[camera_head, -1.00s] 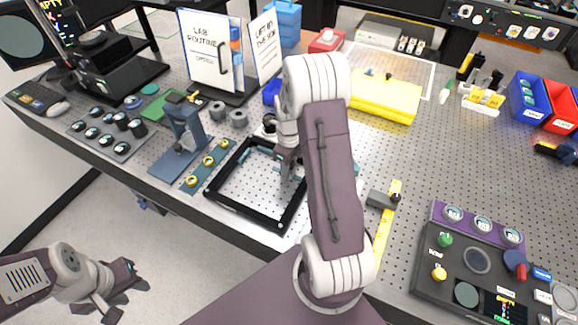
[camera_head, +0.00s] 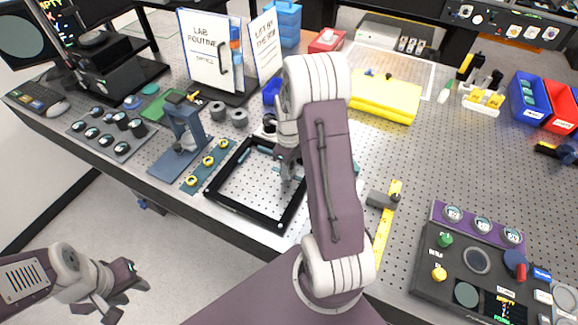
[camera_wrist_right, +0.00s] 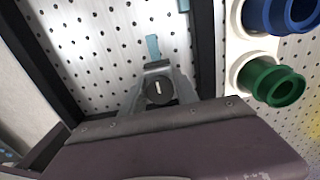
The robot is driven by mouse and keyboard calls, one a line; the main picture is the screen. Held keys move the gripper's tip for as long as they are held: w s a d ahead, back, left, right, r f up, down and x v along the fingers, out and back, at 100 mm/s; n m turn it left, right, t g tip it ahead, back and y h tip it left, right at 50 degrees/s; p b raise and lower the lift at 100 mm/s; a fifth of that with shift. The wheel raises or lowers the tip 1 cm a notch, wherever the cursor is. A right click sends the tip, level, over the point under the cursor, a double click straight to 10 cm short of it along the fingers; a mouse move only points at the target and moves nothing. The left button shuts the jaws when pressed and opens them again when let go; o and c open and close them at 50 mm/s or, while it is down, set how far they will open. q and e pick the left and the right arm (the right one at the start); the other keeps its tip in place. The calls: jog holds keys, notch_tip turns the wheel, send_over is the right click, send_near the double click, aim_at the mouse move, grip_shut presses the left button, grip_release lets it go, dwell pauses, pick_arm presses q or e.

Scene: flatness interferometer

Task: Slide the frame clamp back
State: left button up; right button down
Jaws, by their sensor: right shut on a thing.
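The black square frame (camera_head: 246,216) lies on the perforated bench top, left of my right arm. In the right wrist view, its dark bars (camera_wrist_right: 205,50) border the bare perforated surface. My right gripper (camera_head: 288,168) is inside the frame near its right side, partly hidden by my arm. In the wrist view it (camera_wrist_right: 158,88) is shut around a dark round knob (camera_wrist_right: 158,91) with a pale slot, which I take for the frame clamp. A teal strip (camera_wrist_right: 152,47) lies just beyond it. My left gripper (camera_head: 128,294) is open and empty, off the bench at lower left.
A blue-grey stand (camera_head: 184,128) and a strip with yellow round pieces (camera_head: 208,161) stand left of the frame. Grey cylinders (camera_head: 238,117) stand behind it. A green knob (camera_wrist_right: 272,82) is close on the right in the wrist view. A yellow ruler (camera_head: 383,236) lies right of my arm.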

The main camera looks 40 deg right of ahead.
aim_at(296, 177)
dwell(0.4)
jog(key=shift+s+d, duration=0.3)
jog(key=shift+s, duration=0.3)
jog(key=shift+s+d, duration=0.3)
jog(key=shift+s, duration=0.25)
jog(key=c, duration=0.9)
grip_release()
notch_tip(296, 177, up, 9)
jog(key=shift+r, duration=0.1)
